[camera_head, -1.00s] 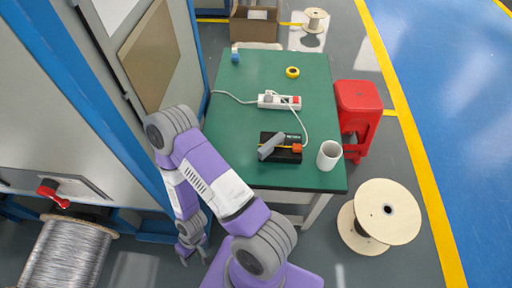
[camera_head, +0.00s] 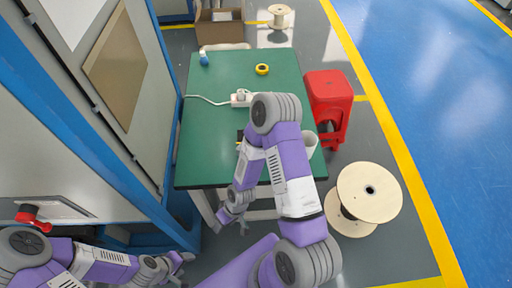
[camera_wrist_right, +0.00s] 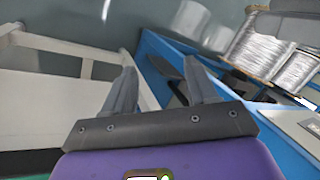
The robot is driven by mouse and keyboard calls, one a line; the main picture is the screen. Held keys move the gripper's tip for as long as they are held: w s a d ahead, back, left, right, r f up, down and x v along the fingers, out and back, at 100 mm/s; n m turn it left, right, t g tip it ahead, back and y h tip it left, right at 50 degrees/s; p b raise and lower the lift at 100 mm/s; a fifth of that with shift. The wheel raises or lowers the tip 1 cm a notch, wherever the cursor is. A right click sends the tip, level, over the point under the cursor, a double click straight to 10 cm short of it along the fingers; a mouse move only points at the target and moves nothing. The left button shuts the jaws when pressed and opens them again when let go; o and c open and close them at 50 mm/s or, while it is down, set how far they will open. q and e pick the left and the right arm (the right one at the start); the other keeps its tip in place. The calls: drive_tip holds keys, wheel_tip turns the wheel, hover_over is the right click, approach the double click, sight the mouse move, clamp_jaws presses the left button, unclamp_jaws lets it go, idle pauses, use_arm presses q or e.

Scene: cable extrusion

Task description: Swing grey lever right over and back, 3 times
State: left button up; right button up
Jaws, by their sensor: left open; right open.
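The grey lever is hidden in the head view behind my right arm. Only a small dark edge of its black box (camera_head: 240,136) shows on the green table (camera_head: 214,146). My right gripper (camera_head: 233,225) hangs beyond the table's front edge, below the tabletop, apart from the box. In the right wrist view my right gripper (camera_wrist_right: 159,66) is open with nothing between its fingers. My left gripper (camera_head: 184,264) is at the lower left, open and empty, away from the table.
A white power strip (camera_head: 240,99), yellow tape (camera_head: 262,69) and a partly hidden white cup (camera_head: 310,143) are on the table. A red stool (camera_head: 330,98) and wooden spool (camera_head: 368,191) stand right. A cabinet (camera_head: 60,140) bounds the left. The wrist view shows a wire spool (camera_wrist_right: 262,48).

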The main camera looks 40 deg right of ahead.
drive_tip(key=w+d+r+n+p, duration=0.1)
drive_tip(key=w+d+r+n, duration=0.25)
drive_tip(key=w+n, duration=0.4)
wheel_tip(320, 180, up, 13)
drive_tip(key=n+h+p, duration=0.2)
drive_tip(key=n+h, duration=0.2)
drive_tip(key=n, duration=0.9)
hover_over(240, 148)
drive_tip(key=shift+s+a+f, duration=0.1)
drive_tip(key=shift+a+f, duration=0.1)
drive_tip(key=shift+a, duration=0.05)
drive_tip(key=shift+d+h, duration=0.3)
wheel_tip(240, 148, down, 7)
drive_tip(key=shift+f, duration=0.1)
clamp_jaws()
